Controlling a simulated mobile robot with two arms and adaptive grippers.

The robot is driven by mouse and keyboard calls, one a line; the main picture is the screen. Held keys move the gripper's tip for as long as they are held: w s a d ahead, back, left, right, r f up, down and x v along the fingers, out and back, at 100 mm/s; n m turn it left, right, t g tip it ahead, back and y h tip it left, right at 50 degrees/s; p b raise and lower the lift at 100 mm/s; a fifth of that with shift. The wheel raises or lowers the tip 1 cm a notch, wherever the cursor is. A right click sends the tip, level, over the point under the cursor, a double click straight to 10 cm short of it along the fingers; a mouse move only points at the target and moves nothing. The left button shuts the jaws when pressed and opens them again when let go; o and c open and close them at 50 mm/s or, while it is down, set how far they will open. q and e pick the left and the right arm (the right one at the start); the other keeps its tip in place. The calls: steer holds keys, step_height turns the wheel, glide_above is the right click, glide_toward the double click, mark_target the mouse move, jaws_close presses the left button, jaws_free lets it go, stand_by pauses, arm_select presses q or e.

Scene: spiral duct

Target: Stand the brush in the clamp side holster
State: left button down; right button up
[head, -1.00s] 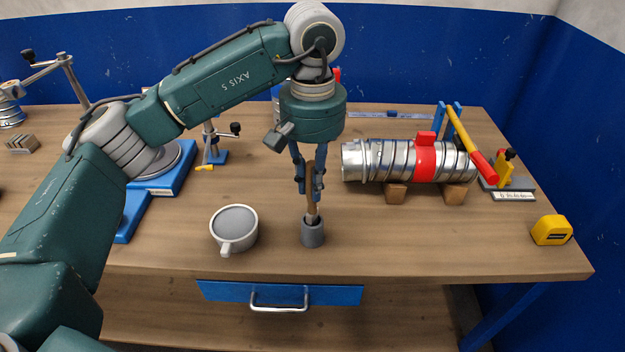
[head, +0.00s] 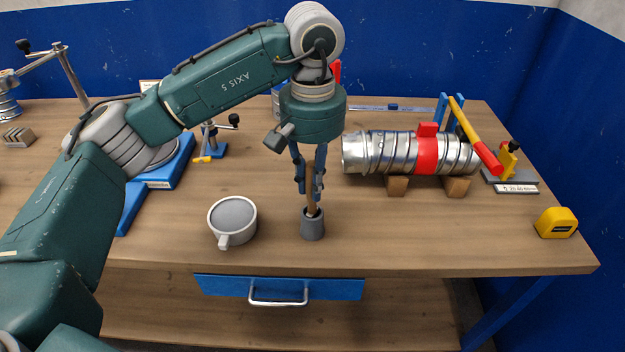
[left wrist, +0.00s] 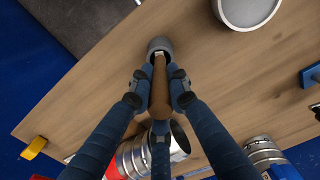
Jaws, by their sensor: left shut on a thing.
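The brush (head: 312,201) has a brown wooden handle and stands about upright, its lower end inside the mouth of a small grey cup-shaped holder (head: 312,226) on the bench. My left gripper (head: 311,188) points down above the holder, shut on the handle. In the left wrist view the handle (left wrist: 159,88) lies between the fingertips (left wrist: 159,92), with a bright metal band near the holder's rim (left wrist: 159,45). The bristles are hidden. I cannot tell whether this holder is the clamp side holster. My right gripper is not in view.
A silver spiral duct (head: 385,153) with a red band rests on wooden blocks to the right, near a yellow clamp (head: 507,161). A yellow tape measure (head: 556,222) lies at the right edge. Bench around the holder is clear.

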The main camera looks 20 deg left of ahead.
arm_select(q)
steer(key=shift+f, duration=0.2)
steer(key=c, duration=1.6)
jaws_free()
steer(key=shift+r, duration=0.1)
step_height(320, 180, up, 12)
